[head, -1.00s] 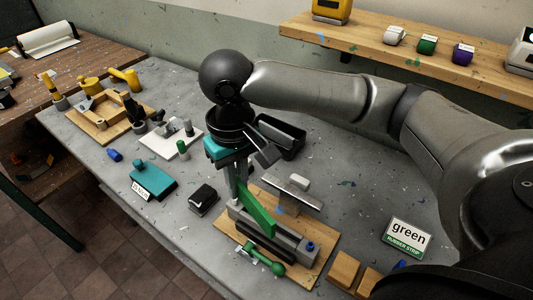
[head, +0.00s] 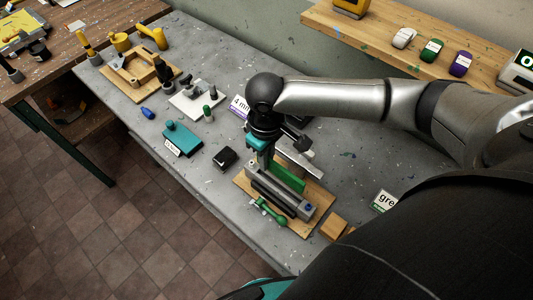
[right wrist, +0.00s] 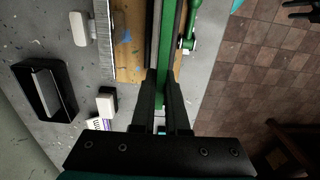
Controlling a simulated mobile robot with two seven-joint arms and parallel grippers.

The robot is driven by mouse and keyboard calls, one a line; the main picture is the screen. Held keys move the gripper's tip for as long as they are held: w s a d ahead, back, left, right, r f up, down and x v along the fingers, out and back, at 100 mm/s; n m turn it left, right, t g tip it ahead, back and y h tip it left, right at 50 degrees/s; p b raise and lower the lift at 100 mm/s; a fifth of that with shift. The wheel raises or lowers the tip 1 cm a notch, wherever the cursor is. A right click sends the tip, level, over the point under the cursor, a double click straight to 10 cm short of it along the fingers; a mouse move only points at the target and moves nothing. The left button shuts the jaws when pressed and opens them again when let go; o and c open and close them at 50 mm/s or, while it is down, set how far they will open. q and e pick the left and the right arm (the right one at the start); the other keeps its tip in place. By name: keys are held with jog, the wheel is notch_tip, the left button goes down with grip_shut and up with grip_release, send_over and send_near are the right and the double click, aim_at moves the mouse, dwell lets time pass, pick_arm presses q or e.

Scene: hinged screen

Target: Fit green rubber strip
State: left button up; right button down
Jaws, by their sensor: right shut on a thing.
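The green rubber strip (head: 288,178) stands on edge along the grey clamp fixture (head: 278,188), on a wooden board (head: 318,202). My right gripper (head: 266,162) points down at the strip's far end and is shut on it. In the right wrist view the strip (right wrist: 172,45) runs up the picture from between the two dark fingers (right wrist: 166,118). A green-handled lever (head: 268,210) lies at the fixture's near side. I cannot tell whether the strip is seated in the fixture.
A small black box (head: 224,158), a teal block (head: 184,140) and a white plate with posts (head: 198,102) lie to the left. A green label card (head: 384,201) and wooden blocks (head: 333,226) are to the right. A shelf (head: 385,45) holds coloured rolls behind.

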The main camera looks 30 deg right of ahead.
jog(key=shift+r+p, duration=0.15)
jog(key=shift+p, duration=0.7)
notch_tip(320, 180, down, 2)
jog(key=shift+b, duration=0.55)
jog(key=shift+r, duration=0.1)
jog(key=shift+p, duration=0.45)
